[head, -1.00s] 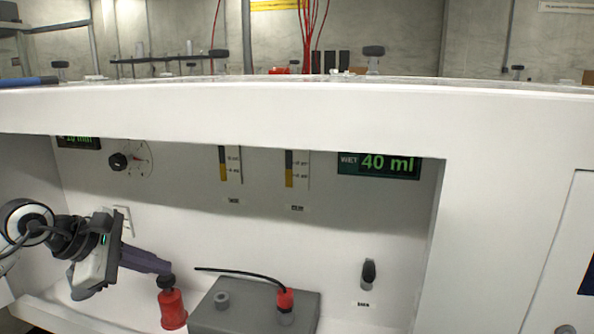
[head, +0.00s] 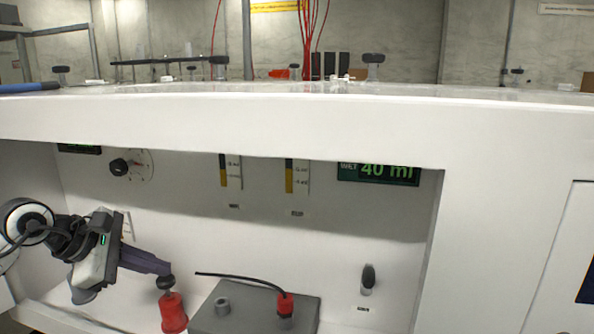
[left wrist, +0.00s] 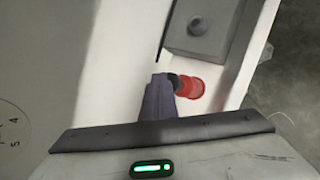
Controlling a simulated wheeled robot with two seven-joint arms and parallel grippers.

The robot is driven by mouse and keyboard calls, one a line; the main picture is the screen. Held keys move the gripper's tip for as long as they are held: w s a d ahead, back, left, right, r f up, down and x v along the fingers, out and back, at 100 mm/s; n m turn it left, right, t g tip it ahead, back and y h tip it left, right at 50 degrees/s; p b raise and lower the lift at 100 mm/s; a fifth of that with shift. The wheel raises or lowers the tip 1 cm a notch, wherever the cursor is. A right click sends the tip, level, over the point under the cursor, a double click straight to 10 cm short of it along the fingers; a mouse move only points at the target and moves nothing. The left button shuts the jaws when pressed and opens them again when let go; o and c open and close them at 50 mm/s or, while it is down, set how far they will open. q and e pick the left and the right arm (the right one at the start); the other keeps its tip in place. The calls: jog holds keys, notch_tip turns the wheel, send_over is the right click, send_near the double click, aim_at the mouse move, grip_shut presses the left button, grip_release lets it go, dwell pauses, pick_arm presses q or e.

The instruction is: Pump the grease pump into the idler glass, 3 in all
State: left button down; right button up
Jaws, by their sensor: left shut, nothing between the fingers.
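A red pump body (head: 173,313) with a black round knob (head: 166,283) on top stands low in the recess, left of a grey box; I take it for the grease pump. My left gripper (head: 163,268) has its purple fingers shut and empty, with the tips right at the knob; I cannot tell whether they touch it. In the left wrist view the fingers (left wrist: 160,84) end beside the red pump (left wrist: 189,87). Two upright gauges, left (head: 231,171) and right (head: 297,177), show yellow lower parts; their labels are too small to read. My right gripper is not in view.
The grey box (head: 255,307) carries a red-capped fitting (head: 285,303) with a black hose. A green display (head: 378,172) reads WET 40 ml. A dial knob (head: 119,166) and a black switch (head: 368,276) are on the back panel. The white counter edge (head: 300,120) overhangs the recess.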

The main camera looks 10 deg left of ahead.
aim_at(159, 281)
pick_arm(q)
jog(key=shift+r, duration=0.15)
notch_tip(159, 281, up, 6)
jog(key=p, duration=0.4)
jog(key=shift+p, duration=0.3)
dwell(0.4)
